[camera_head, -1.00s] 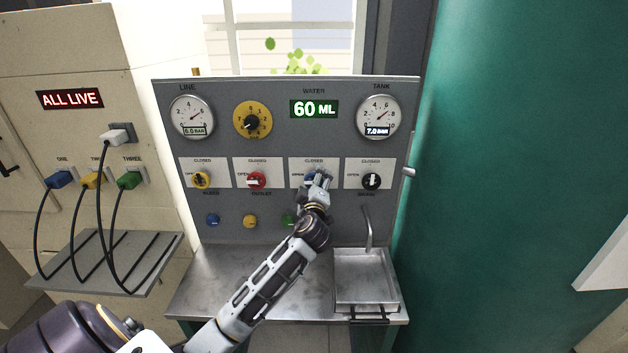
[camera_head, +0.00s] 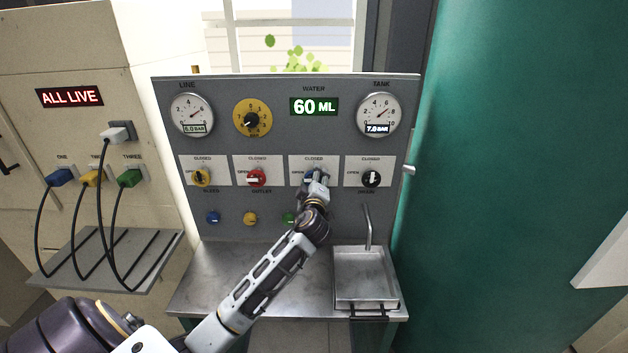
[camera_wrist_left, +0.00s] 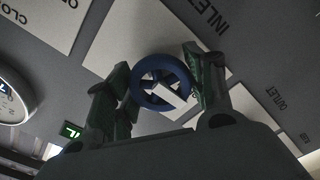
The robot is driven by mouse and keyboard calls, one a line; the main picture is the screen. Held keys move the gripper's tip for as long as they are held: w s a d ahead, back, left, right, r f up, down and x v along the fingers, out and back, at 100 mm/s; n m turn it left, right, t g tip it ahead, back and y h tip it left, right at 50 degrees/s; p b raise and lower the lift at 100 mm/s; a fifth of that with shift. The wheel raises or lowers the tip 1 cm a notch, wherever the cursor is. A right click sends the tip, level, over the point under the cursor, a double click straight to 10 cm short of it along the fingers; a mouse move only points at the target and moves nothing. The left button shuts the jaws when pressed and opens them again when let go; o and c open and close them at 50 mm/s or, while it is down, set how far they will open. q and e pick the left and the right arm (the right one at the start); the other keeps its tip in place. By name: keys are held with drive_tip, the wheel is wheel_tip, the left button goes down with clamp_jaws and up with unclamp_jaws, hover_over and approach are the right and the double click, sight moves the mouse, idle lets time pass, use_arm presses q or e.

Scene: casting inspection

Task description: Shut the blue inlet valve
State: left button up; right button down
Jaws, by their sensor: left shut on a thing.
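The blue inlet valve (camera_head: 309,173) is the third knob from the left in the knob row on the grey panel. My left gripper (camera_head: 317,179) is at this knob and partly covers it in the head view. In the left wrist view the blue round knob (camera_wrist_left: 138,90), with a white bar across it, sits between the two fingers of my left gripper (camera_wrist_left: 160,84), which are shut on it. The bar's setting against the OPEN and CLOSED marks is hard to read. My right gripper is not in view.
The water display (camera_head: 314,107) reads 60 ML. A tap (camera_head: 367,228) stands over a metal sink (camera_head: 366,278) at the lower right.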

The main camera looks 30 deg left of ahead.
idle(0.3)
use_arm(q)
drive_tip(key=shift+f+m+b, duration=0.1)
drive_tip(key=shift+m+b, duration=0.55)
drive_tip(key=shift+m, duration=0.05)
drive_tip(key=shift+m+b, duration=0.4)
drive_tip(key=shift+m, duration=2.3)
drive_tip(key=m, duration=0.4)
drive_tip(key=shift+m, duration=0.3)
drive_tip(key=m+p, duration=0.1)
drive_tip(key=m, duration=0.2)
drive_tip(key=shift+m+p, duration=0.35)
drive_tip(key=shift+m, duration=0.05)
drive_tip(key=shift+m+p, duration=0.6)
drive_tip(key=shift+m, duration=0.8)
